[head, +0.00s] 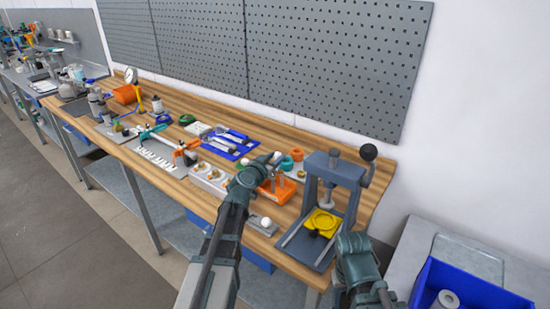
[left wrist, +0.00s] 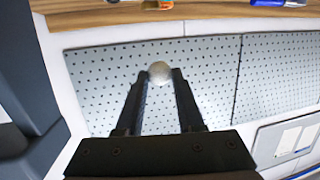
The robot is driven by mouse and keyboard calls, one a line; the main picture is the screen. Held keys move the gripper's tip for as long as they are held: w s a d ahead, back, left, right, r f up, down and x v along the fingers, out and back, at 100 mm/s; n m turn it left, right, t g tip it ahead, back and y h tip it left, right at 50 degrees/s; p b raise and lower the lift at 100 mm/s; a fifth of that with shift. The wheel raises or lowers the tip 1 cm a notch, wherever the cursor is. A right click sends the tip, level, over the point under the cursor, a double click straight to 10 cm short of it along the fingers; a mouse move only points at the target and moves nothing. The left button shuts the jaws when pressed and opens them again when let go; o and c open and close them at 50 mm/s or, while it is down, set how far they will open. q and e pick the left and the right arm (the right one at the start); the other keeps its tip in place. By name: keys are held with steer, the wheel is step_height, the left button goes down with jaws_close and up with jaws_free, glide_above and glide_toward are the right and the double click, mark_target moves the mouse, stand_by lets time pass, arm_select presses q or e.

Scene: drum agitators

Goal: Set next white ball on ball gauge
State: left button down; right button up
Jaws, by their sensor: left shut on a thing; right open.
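My left gripper (head: 272,160) is shut on a white ball (left wrist: 159,72), gripped between the fingertips in the left wrist view. In the head view the gripper is over the bench near an orange block (head: 277,190), and the held ball cannot be made out. Another white ball (head: 265,222) rests on a small grey plate (head: 257,229) at the bench's front edge, below and right of my left gripper. This plate may be the ball gauge. My right gripper (head: 352,243) is open, in front of the press, apart from the ball; its fingertips are hard to see.
A press (head: 337,172) with a yellow fixture (head: 322,220) stands at the right end of the wooden bench. A light tray (head: 208,178) with small parts and a blue tool tray (head: 230,146) lie to the left. A pegboard (head: 330,60) covers the wall behind.

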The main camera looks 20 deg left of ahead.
mark_target(275, 178)
arm_select(q)
steer(key=shift+f, duration=0.2)
arm_select(e)
steer(key=shift+f, duration=0.2)
arm_select(q)
step_height(275, 178, down, 6)
steer(key=b, duration=0.6)
arm_select(e)
step_height(275, 178, down, 6)
arm_select(q)
steer(key=shift+f+b, duration=0.25)
steer(key=shift+b, duration=0.1)
arm_select(e)
steer(key=shift+f, duration=0.2)
arm_select(q)
steer(key=shift+c, duration=2.2)
jaws_free()
